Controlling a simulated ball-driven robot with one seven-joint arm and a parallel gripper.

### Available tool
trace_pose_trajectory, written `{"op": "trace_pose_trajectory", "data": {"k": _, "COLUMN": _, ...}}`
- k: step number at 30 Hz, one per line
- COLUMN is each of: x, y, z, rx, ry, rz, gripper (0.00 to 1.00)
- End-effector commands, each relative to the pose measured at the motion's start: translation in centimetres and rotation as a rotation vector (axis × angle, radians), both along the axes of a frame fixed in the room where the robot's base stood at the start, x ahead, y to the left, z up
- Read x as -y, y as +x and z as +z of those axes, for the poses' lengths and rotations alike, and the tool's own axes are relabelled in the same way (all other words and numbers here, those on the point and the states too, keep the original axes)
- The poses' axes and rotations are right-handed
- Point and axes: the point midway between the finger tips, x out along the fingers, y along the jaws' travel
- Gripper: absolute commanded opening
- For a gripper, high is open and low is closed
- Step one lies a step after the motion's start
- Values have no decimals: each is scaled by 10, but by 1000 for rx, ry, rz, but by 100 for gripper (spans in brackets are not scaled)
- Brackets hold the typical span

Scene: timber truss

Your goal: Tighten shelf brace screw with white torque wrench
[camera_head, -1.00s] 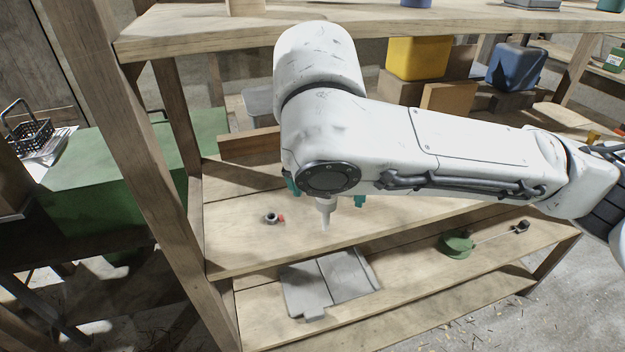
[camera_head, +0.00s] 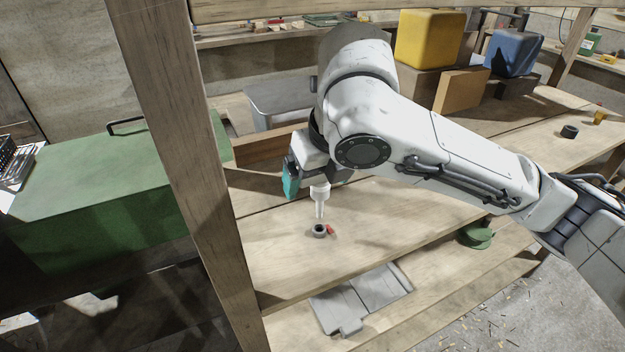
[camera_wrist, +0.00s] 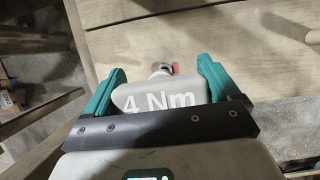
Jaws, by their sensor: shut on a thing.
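The white torque wrench (camera_head: 320,201) points down from my gripper (camera_wrist: 160,76). In the wrist view the wrench body (camera_wrist: 158,96), marked "4 Nm", lies between my two teal fingers, which are shut on it. A small dark ring-shaped piece, seemingly the screw (camera_head: 319,231), sits on the shelf board with a red piece (camera_head: 331,229) beside it. The wrench tip is just above the dark piece in the head view; I cannot tell whether they touch. In the wrist view the wrench hides most of the screw, and the red piece (camera_wrist: 175,67) shows past its end.
A timber post (camera_head: 190,150) stands left of my gripper, with a green chest (camera_head: 110,180) beyond it. A grey bin (camera_head: 285,103) and a wooden block are behind. Yellow (camera_head: 430,38) and blue (camera_head: 513,52) containers stand at the back right. A grey plate (camera_head: 360,297) lies on the lower shelf.

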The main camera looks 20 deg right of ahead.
Motion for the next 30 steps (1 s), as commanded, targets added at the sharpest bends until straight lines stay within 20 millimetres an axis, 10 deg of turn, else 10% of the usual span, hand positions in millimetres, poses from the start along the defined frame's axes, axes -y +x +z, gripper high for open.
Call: {"op": "trace_pose_trajectory", "data": {"k": 30, "x": 0, "y": 0, "z": -17, "rx": 2, "ry": 0, "rz": 0, "gripper": 16}}
